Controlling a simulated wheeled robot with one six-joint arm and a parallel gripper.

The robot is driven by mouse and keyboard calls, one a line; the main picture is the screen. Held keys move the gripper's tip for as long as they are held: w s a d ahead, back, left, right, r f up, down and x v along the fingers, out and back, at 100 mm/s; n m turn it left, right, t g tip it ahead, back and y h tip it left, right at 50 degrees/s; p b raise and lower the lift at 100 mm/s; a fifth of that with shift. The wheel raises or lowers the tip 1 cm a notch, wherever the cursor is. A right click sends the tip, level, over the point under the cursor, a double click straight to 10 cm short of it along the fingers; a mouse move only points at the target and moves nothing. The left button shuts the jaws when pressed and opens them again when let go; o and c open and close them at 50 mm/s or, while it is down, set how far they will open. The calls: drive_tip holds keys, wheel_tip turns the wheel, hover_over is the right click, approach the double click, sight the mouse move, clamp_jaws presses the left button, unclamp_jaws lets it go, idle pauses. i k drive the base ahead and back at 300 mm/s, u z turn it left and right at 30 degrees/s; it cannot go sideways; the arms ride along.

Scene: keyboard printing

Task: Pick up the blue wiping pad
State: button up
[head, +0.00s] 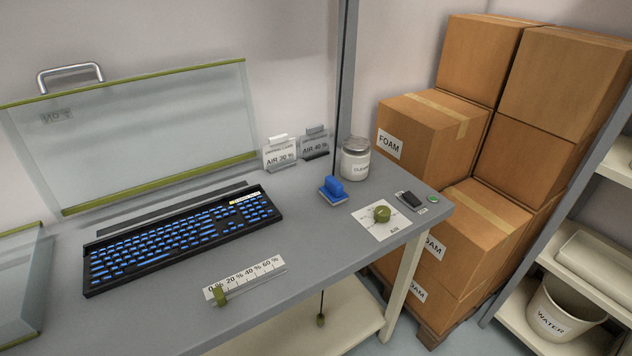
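The blue wiping pad (333,190) stands on the grey table (300,235), right of the keyboard and in front of the white jar. It has a blue upright grip on a flat base with a pale lower edge. Nothing covers it from this side. My gripper is not in view.
A black keyboard (183,236) with blue keys lies left of the pad. A lidded jar (355,158), sign cards (280,154) and a metal post (345,80) stand behind it. A green knob (382,214) is to its right. Foam boxes (430,140) are stacked beyond the table.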

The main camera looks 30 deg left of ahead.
sight(333, 191)
drive_tip(key=u, duration=0.5)
drive_tip(key=i, duration=0.55)
drive_tip(key=u, duration=1)
drive_tip(key=i, duration=0.3)
drive_tip(key=u, duration=0.3)
